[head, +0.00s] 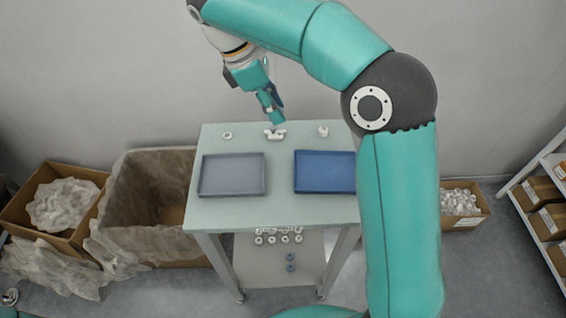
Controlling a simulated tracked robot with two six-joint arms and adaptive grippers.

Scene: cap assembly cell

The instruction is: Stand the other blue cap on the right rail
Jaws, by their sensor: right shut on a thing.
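My right gripper (277,118) points down at the back middle of the pale table (278,209). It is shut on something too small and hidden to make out. Its tips are at or just above a small white fixture (275,135); I cannot tell whether they touch. Two small blue caps (290,257) lie one behind the other on the table's lower shelf. No rail can be told for sure; a small white piece (323,131) stands at the back right of the tabletop. My left gripper is not in view.
A grey tray (232,191) and a blue tray (325,188) lie on the table. A white ring (227,135) is at the back left. Several white rings (272,240) sit on the lower shelf (262,265). Cartons stand left; my right arm hides the table's right side.

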